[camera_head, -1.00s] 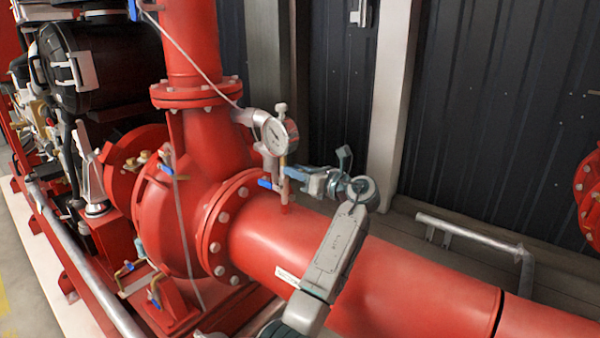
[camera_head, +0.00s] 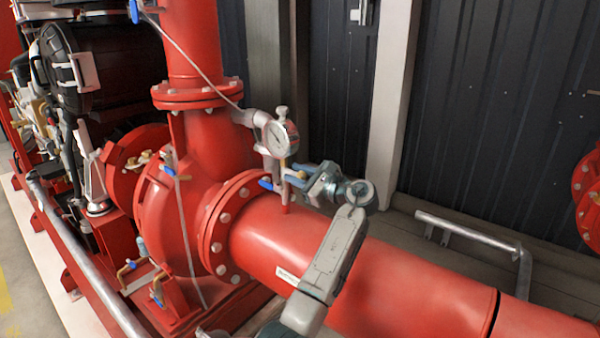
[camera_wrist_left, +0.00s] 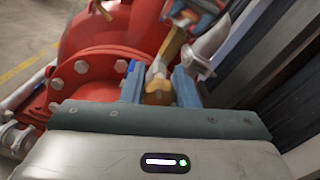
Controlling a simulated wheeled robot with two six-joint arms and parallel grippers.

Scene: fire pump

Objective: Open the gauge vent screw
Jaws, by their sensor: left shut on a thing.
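The pressure gauge (camera_head: 280,138), with a round white dial, stands on a small pipe above the big red pump pipe. My left gripper (camera_head: 292,178) is at the fittings just below the dial. In the left wrist view, its two blue-grey fingers (camera_wrist_left: 158,86) stand on either side of a brass-coloured piece, apparently the gauge vent screw (camera_wrist_left: 157,93), and are shut on it. In the head view the screw is too small and too covered by the gripper to make out. My right gripper is not in view.
A blue lever (camera_head: 266,184) sits just left of the gripper. The red pipe (camera_head: 400,280) runs below my arm. A thin grey line (camera_head: 185,52) slopes down to the gauge. Dark wall panels (camera_head: 480,110) stand behind, with open space before them.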

